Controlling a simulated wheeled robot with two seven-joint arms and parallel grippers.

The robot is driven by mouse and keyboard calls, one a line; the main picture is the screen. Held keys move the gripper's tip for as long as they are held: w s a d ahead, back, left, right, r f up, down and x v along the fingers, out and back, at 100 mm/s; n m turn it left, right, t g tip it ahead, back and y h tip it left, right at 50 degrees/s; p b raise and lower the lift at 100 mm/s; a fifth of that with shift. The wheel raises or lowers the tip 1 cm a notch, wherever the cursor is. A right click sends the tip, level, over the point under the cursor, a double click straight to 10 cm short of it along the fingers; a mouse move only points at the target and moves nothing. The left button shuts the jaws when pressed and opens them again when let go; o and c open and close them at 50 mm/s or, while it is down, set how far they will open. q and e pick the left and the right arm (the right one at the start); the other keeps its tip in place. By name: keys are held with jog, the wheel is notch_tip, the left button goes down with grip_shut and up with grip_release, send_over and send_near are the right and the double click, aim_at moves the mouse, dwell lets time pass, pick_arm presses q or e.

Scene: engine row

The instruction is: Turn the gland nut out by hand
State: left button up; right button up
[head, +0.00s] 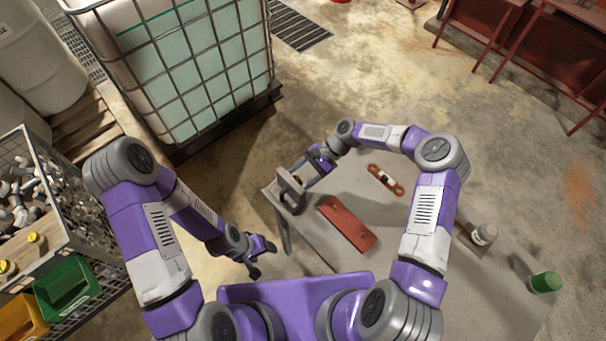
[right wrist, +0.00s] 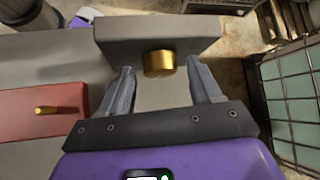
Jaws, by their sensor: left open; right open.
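The gland nut (right wrist: 159,64) is a short brass cylinder on the face of a grey block (right wrist: 150,34) in the right wrist view. The block also shows in the head view (head: 290,194) at the table's left end. My right gripper (right wrist: 160,75) is open. Its two fingertips are on either side of the nut, with visible gaps, so it is not gripping it. It also shows in the head view (head: 307,171), beside the block. My left gripper (head: 262,258) is open and empty, off the table's left edge.
A red plate (head: 347,222) lies on the grey table (head: 500,290), with a brass pin (right wrist: 45,110) on it. A caged tank (head: 190,80) stands beyond.

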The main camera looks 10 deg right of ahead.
jog(key=shift+s+a, duration=0.1)
jog(key=shift+f, duration=0.1)
jog(key=shift+c, duration=0.8)
jog(key=c, duration=0.9)
jog(key=t+y+b, duration=0.1)
jog(key=n+t+y+b, duration=0.1)
jog(key=b, duration=0.1)
jog(key=shift+s+d+f, duration=0.1)
jog(key=shift+d+f, duration=0.1)
jog(key=shift+f, duration=0.1)
jog(key=shift+s+n+t+y+b, duration=0.15)
jog(key=shift+n+t+y+b, duration=0.85)
jog(key=shift+b, duration=0.6)
